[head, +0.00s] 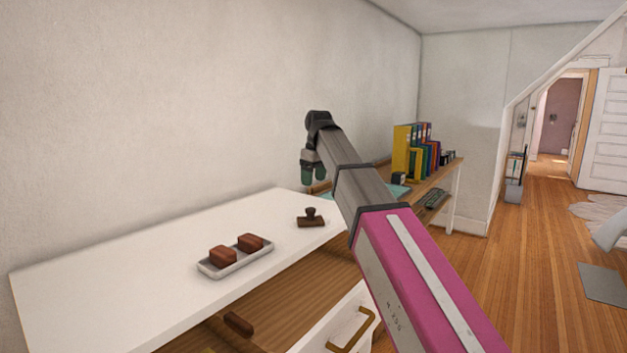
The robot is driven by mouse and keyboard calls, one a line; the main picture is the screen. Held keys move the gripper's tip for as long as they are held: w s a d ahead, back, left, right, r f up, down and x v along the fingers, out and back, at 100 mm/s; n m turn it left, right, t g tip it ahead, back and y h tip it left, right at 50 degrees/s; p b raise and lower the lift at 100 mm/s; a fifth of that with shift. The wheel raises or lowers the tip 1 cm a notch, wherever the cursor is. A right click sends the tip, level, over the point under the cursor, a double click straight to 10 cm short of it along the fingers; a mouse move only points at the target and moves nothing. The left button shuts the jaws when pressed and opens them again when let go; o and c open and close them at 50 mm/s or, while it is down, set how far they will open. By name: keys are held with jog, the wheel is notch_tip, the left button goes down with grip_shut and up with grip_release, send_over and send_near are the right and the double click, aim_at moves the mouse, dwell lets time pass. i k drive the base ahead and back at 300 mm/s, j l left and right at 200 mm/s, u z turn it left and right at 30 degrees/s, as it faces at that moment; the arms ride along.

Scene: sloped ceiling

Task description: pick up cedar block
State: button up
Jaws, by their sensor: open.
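Two small reddish-brown blocks sit apart in a shallow pale tray (209,268) on the white top: a left block (222,255) and a right block (250,242). Another brown block-like piece (238,323) shows below the top's front edge, by the open drawer. I cannot tell which of these is the cedar block. My gripper (314,174) is open, pointing down, beyond the tray and to its right, near the far end of the white top. It looks empty and touches none of the blocks. My arm hides part of the surface behind it.
A dark stamp-like object (311,218) stands on the white top (130,265) right of the tray. A drawer (335,325) with a brass handle is pulled out below. Colourful binders (412,150) stand on a wooden desk (440,178) beyond. The top's left part is clear.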

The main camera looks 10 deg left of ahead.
aim_at(221, 256)
jog(key=k+j+z, duration=0.1)
jog(key=k, duration=0.35)
jog(key=k+j+z, duration=0.1)
jog(key=k+j, duration=0.2)
jog(key=k, duration=0.2)
jog(key=k+j, duration=0.15)
jog(key=k, duration=0.35)
jog(key=z, duration=0.05)
